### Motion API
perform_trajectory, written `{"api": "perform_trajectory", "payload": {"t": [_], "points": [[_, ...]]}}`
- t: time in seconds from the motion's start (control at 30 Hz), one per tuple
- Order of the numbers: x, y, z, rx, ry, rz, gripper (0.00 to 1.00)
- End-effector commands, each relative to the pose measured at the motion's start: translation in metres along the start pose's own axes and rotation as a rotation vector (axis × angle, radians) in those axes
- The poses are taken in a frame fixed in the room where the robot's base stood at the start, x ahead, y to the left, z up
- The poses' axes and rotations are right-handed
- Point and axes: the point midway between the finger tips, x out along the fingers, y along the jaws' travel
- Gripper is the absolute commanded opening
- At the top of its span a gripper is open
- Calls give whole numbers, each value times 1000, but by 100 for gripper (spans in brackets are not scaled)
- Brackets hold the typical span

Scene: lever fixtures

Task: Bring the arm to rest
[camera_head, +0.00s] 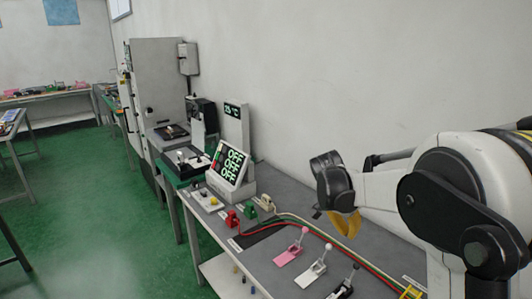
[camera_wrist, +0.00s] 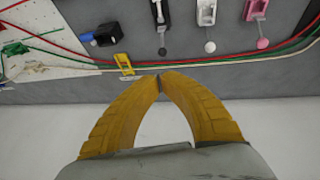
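My gripper (camera_head: 345,224) hangs at the end of my arm on the right side of the head view, above the back part of the grey workbench (camera_head: 262,262). In the wrist view its two yellow fingers (camera_wrist: 160,76) curve inward and their tips meet. Nothing shows between them. My arm reaches in from the right edge of the head view, bent, near the white wall. The pink lever (camera_head: 291,249), white lever (camera_head: 313,268) and black lever (camera_head: 345,285) are on the bench, apart from the gripper.
Red, green and white cables (camera_wrist: 200,63) run along the bench near the fingertips. A yellow clip (camera_wrist: 124,64) and a blue-black connector (camera_wrist: 106,34) are nearby. A display panel (camera_head: 232,170) reading OFF stands farther along the bench. The green floor (camera_head: 90,215) at left is open.

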Motion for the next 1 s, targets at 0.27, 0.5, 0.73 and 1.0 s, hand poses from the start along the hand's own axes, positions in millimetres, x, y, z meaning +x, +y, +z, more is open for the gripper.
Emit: {"api": "perform_trajectory", "payload": {"t": [0.27, 0.5, 0.73, 1.0], "points": [[-71, 56, 56, -284, 31, -211, 0], [-103, 110, 127, -539, 123, -408, 0], [-102, 145, 190, -725, 242, -550, 0], [-95, 157, 216, -804, 310, -606, 0]]}}
